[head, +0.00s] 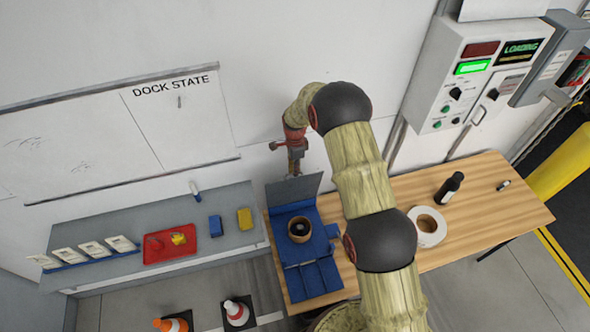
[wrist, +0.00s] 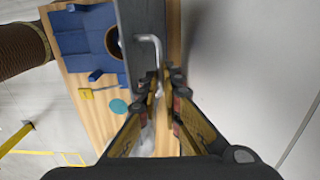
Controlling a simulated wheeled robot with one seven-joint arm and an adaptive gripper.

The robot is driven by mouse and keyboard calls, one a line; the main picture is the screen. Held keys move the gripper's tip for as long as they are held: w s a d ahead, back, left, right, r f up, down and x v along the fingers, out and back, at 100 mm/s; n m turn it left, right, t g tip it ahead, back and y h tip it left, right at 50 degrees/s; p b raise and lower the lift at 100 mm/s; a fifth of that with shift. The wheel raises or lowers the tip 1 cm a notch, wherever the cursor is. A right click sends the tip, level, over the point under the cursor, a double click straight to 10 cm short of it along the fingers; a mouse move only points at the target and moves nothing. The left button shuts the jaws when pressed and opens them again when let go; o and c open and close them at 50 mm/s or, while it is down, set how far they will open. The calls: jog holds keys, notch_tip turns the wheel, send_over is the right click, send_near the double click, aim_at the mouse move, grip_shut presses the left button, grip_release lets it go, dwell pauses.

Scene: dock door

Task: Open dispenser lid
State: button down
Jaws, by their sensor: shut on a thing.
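The blue dispenser (head: 318,277) stands on the wooden table, with a round brown-rimmed holder (head: 299,230) in it. Its grey lid (head: 294,189) is raised at the dispenser's back edge, near the wall. In the wrist view the lid (wrist: 138,22) shows nearly edge-on, with a bent metal handle (wrist: 152,40) on it. My gripper (wrist: 163,78) is shut on the lower end of this handle. In the head view my gripper (head: 295,168) points down at the lid's top edge; the handle is hidden there.
A grey shelf (head: 172,225) at left holds a red tray (head: 171,243) and blue and yellow blocks. A wall control box (head: 462,75) hangs at upper right.

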aim_at(298, 179)
jog(key=shift+s+d+f+t+b, duration=0.15)
jog(key=shift+s+t+b, duration=0.1)
jog(key=shift+s+b, duration=0.4)
jog(key=shift+s+d+f+t+b, duration=0.15)
jog(key=shift+s+t+b, duration=0.1)
jog(key=shift+s+b, duration=0.4)
jog(key=shift+s+d+b, duration=0.15)
jog(key=shift+s+b, duration=0.15)
jog(key=shift+s, duration=0.55)
jog(key=c, duration=2.2)
grip_release()
jog(key=shift+c, duration=0.2)
notch_tip(298, 179, up, 12)
jog(key=shift+s, duration=0.3)
